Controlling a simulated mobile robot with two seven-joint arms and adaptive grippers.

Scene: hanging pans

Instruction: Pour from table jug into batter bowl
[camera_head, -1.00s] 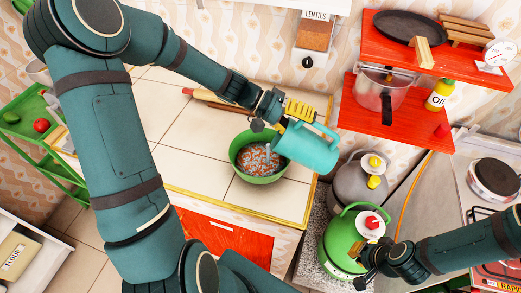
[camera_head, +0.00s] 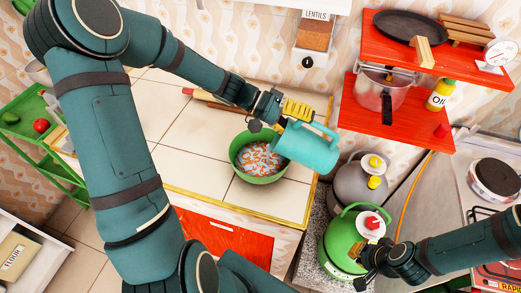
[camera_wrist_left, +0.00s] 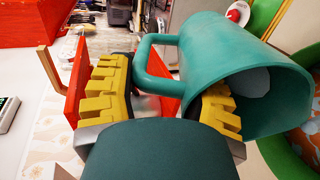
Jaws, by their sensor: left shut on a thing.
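The teal jug (camera_head: 308,149) is tilted over the right side of the green batter bowl (camera_head: 262,178), mouth toward the bowl. My left gripper (camera_head: 290,115) is shut on its handle; the jug also shows in the left wrist view (camera_wrist_left: 215,55), with a pale patch visible inside. The bowl stands on the tiled counter and holds a mix of pale, orange and bluish bits. Part of its right rim is hidden by the jug. My right gripper (camera_head: 366,262) is low at the right beside a green gas bottle (camera_head: 340,243); its fingers are too unclear to judge.
A grey bottle (camera_head: 358,183) with yellow knobs stands behind the green one. Red shelves (camera_head: 360,128) with a pot and an oil bottle are at the upper right. A rolling pin (camera_head: 208,97) lies behind the bowl. The left counter (camera_head: 190,140) is mostly clear.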

